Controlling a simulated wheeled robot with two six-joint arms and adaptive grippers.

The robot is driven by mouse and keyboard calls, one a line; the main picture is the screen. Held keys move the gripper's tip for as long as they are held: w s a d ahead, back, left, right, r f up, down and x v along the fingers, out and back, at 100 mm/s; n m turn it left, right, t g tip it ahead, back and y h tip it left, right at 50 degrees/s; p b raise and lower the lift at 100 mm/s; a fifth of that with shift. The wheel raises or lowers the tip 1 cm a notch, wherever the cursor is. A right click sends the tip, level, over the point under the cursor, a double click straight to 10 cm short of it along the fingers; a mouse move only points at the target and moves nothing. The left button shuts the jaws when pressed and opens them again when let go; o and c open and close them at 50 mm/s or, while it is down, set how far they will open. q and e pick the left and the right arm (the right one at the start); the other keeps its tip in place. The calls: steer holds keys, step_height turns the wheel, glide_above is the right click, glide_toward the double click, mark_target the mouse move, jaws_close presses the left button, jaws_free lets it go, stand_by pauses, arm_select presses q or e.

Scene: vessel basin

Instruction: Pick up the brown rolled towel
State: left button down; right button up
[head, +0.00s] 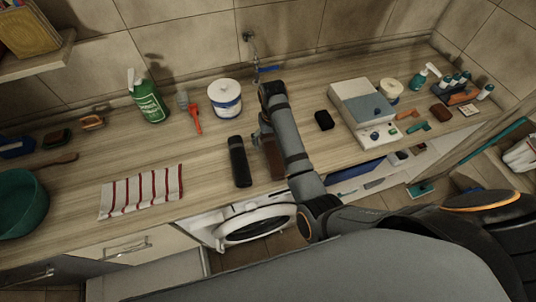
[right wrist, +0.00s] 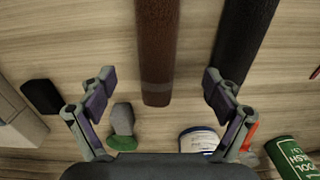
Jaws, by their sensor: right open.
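The brown rolled towel (head: 273,158) lies on the wooden counter, partly hidden behind my right arm in the head view. In the right wrist view, the brown roll (right wrist: 157,45) runs down from the top edge, its near end between my fingers. My right gripper (right wrist: 158,82) is open above the counter, one finger on each side of the roll, with gaps on both sides. In the head view, my right gripper (head: 262,138) is mostly hidden by the arm. A black roll (head: 239,161) lies left of the towel; it also shows in the right wrist view (right wrist: 243,38). My left gripper is not in view.
A white tub (head: 225,98), an orange-handled brush (head: 195,120) and a green bottle (head: 149,101) stand behind. A black block (head: 323,120) and white box (head: 362,105) lie right. A striped cloth (head: 141,191) lies left. A tap (head: 250,50) is at the wall.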

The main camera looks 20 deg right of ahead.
mark_target(271, 150)
steer(key=f, duration=0.1)
steer(key=d+f, duration=0.1)
steer(key=f, duration=0.1)
steer(key=shift+d, duration=0.25)
steer(key=shift+a+f, duration=0.15)
steer(key=shift+f, duration=0.1)
steer(key=shift+w+a, duration=0.1)
steer(key=shift+a, duration=0.25)
steer(key=shift+a+f, duration=0.15)
steer(key=shift+f, duration=0.45)
steer(key=shift+a+f, duration=0.15)
steer(key=shift+f, duration=0.4)
steer(key=shift+d+f, duration=0.25)
steer(key=shift+f, duration=0.95)
steer(key=shift+w+d+f, duration=0.1)
steer(key=shift+f, duration=0.15)
steer(key=c, duration=0.7)
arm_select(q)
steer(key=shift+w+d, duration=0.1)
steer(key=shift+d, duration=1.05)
arm_select(e)
steer(key=c, duration=0.6)
